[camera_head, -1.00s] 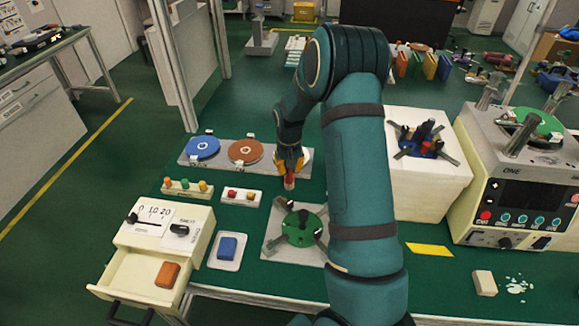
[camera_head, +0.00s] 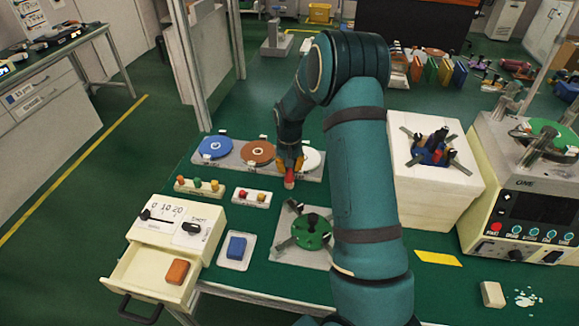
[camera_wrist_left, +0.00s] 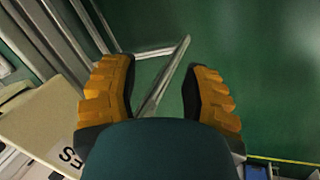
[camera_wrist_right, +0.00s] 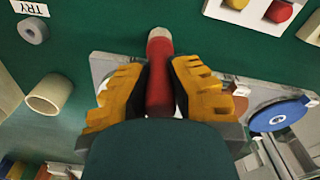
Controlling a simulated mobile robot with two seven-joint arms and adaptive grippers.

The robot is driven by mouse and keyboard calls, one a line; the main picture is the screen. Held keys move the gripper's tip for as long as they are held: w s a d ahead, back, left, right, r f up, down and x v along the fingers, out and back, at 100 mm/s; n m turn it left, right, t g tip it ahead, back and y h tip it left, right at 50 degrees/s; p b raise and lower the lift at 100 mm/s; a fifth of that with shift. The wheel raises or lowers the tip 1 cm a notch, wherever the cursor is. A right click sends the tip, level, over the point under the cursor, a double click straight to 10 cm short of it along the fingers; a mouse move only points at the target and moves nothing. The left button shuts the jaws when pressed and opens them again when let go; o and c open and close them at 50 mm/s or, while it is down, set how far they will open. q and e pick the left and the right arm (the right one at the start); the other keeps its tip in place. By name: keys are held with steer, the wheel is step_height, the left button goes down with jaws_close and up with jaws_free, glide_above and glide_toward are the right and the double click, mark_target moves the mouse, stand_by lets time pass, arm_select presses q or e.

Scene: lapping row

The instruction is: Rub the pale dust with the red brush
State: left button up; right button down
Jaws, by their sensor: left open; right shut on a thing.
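The pale dust (camera_head: 527,298) is a patch of white flecks on the green bench at the lower right. My right gripper (camera_head: 290,164) is shut on the red brush (camera_head: 289,181), in front of the disc plate and far left of the dust. In the right wrist view the brush (camera_wrist_right: 159,75) is a red cylinder with a pale tip, held between the two orange fingers. I cannot tell whether its tip touches anything. My left gripper (camera_wrist_left: 157,88) is open and empty above green floor in the left wrist view; it is outside the head view.
A cream block (camera_head: 493,294) stands just left of the dust. A yellow strip (camera_head: 437,258), a tall white box (camera_head: 432,207) and a control machine (camera_head: 530,215) are nearby. A green disc fixture (camera_head: 310,232) stands mid-bench. An open drawer (camera_head: 128,284) juts out front left.

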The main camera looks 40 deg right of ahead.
steer(key=shift+r+p, duration=1.5)
steer(key=shift+r, duration=0.95)
steer(key=shift+r, duration=0.1)
steer(key=shift+r+p, duration=1.15)
steer(key=shift+r, duration=0.3)
steer(key=shift+f, duration=0.1)
steer(key=shift+d, duration=0.15)
